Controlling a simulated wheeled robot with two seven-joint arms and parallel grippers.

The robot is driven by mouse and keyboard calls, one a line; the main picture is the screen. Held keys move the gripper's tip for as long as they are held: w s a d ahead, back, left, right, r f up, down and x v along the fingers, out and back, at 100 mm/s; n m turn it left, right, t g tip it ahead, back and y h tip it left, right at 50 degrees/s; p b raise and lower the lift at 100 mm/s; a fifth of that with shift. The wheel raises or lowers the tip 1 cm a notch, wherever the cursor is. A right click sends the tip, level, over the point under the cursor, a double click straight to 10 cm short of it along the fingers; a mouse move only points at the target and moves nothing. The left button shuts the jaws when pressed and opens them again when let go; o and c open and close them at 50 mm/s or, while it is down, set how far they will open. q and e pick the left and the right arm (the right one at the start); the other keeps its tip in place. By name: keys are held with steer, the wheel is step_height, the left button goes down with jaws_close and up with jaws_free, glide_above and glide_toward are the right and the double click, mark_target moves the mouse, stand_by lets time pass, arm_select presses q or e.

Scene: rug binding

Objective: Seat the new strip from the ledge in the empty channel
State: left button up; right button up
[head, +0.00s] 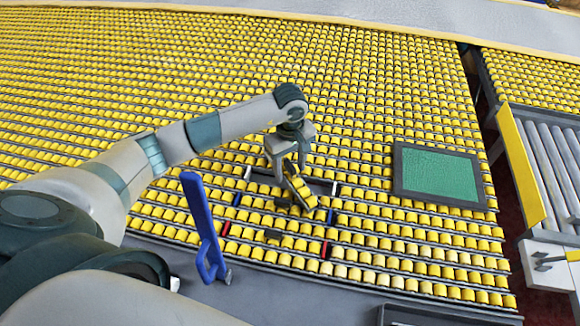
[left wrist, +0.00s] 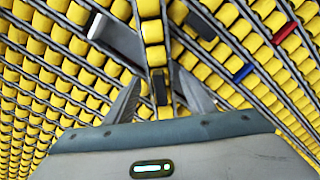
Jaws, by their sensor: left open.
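A short strip of yellow rollers (head: 298,188) stands tilted across the bed below my left gripper (head: 289,160). In the left wrist view the strip (left wrist: 153,40) runs up between the two fingertips of the left gripper (left wrist: 160,98), with a dark segment near its lower end. The left gripper is open around it; whether a finger touches it I cannot tell. A grey gap without rollers (head: 322,186) crosses the bed behind the strip and looks like the empty channel; the strip and gripper hide its middle. My right gripper is not in view.
Yellow roller rows cover the bed (head: 400,90). Red (head: 224,229) and blue (head: 332,217) markers sit near the strip. An upright blue lever (head: 203,225) stands at the front grey ledge (head: 280,296). A green framed panel (head: 438,175) lies to the right.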

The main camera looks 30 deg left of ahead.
mark_target(290, 164)
arm_select(q)
steer(key=shift+r+p, duration=0.5)
steer(key=shift+r, duration=0.25)
step_height(290, 164, up, 12)
steer(key=b, duration=0.4)
steer(key=shift+f+b, duration=0.2)
steer(key=shift+b, duration=0.15)
